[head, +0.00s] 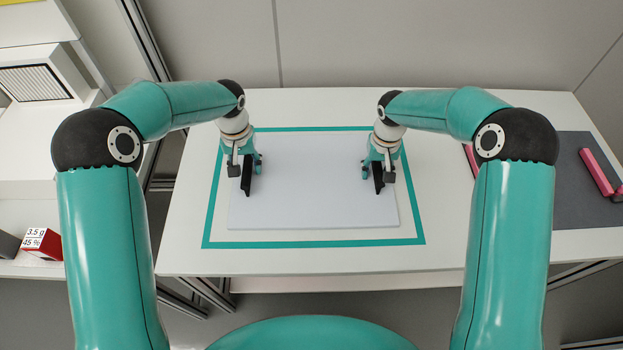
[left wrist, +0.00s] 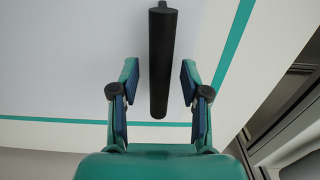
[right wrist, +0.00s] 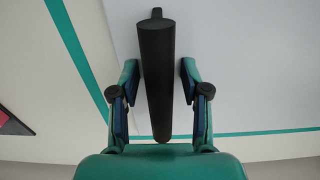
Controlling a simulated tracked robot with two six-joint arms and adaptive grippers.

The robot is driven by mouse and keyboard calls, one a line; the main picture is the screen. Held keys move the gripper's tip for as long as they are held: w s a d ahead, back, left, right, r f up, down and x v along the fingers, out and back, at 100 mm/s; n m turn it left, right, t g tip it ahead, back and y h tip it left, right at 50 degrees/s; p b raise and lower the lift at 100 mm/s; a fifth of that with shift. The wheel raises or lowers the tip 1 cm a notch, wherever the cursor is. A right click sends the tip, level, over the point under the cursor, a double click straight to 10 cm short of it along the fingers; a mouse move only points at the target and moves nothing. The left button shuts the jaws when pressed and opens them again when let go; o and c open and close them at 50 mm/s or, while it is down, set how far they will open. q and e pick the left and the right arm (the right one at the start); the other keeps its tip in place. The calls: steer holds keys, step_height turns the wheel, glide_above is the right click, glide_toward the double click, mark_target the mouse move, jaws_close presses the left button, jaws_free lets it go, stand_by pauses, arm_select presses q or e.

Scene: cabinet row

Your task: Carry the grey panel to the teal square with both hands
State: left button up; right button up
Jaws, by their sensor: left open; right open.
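The light grey panel (head: 312,204) lies flat inside the teal square outline (head: 314,243) on the white table. It has a black bar handle near each side. My left gripper (head: 244,167) is at the left handle (head: 247,176), with its open fingers on either side of the bar in the left wrist view (left wrist: 158,85). My right gripper (head: 379,167) is at the right handle (head: 378,178), also open, with fingers on either side of the bar in the right wrist view (right wrist: 158,85). A gap shows beside each bar.
A dark grey mat (head: 585,213) with pink bars (head: 596,172) lies on the table's right side. A red and white box (head: 42,244) stands on a white surface at the left. A wall is behind the table.

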arm_select(q)
step_height(320, 180, up, 8)
steer(key=shift+w+f, duration=0.1)
steer(key=shift+r, duration=0.45)
arm_select(e)
steer(key=shift+r, duration=0.25)
step_height(320, 180, up, 11)
steer(key=shift+r, duration=0.2)
